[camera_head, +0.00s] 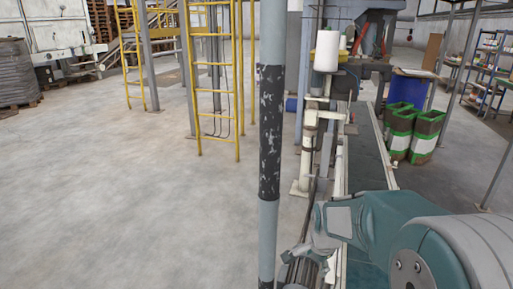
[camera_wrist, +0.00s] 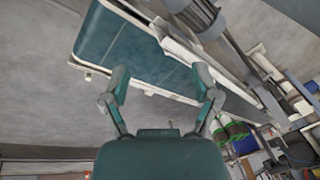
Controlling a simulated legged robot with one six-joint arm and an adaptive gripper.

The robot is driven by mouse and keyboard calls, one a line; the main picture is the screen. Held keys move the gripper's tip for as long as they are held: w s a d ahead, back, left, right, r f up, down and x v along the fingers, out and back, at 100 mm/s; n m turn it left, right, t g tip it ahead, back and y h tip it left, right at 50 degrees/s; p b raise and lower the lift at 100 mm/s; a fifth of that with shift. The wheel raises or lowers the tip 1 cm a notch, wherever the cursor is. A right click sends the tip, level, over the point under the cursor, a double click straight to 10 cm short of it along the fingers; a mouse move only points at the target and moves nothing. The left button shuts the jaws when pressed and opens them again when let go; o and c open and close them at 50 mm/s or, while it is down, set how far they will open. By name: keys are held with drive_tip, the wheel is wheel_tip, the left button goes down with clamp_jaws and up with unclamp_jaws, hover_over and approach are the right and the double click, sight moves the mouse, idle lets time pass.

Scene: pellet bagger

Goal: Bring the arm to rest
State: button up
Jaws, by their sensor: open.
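My arm reaches in from the lower right of the head view, its teal links passing over the near end of the conveyor (camera_head: 368,160). My gripper (camera_wrist: 163,98) shows in the wrist view with its two fingers spread wide apart. Nothing is held between them. Past the fingers, a dark teal belt surface (camera_wrist: 125,45) with a pale edge fills the upper middle of the wrist view. In the head view the gripper end is low and partly lost among pale machine parts, so its fingers cannot be made out clearly.
A grey post with a dark worn band (camera_head: 270,130) stands upright close in front. A white machine column (camera_head: 310,150) runs beside the conveyor. Green-rimmed bins (camera_head: 425,138) and a blue barrel (camera_head: 408,90) stand to the right. Yellow ladders (camera_head: 215,90) stand further back. Open floor (camera_head: 120,200) lies left.

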drive_tip(key=s+r+n+t, duration=0.1)
drive_tip(key=s+r+n, duration=0.5)
drive_tip(key=s, duration=0.5)
drive_tip(key=s+r+n+t, duration=0.2)
drive_tip(key=s+r+n, duration=0.5)
drive_tip(key=s, duration=0.4)
drive_tip(key=shift+s+r, duration=0.2)
drive_tip(key=shift+r, duration=0.2)
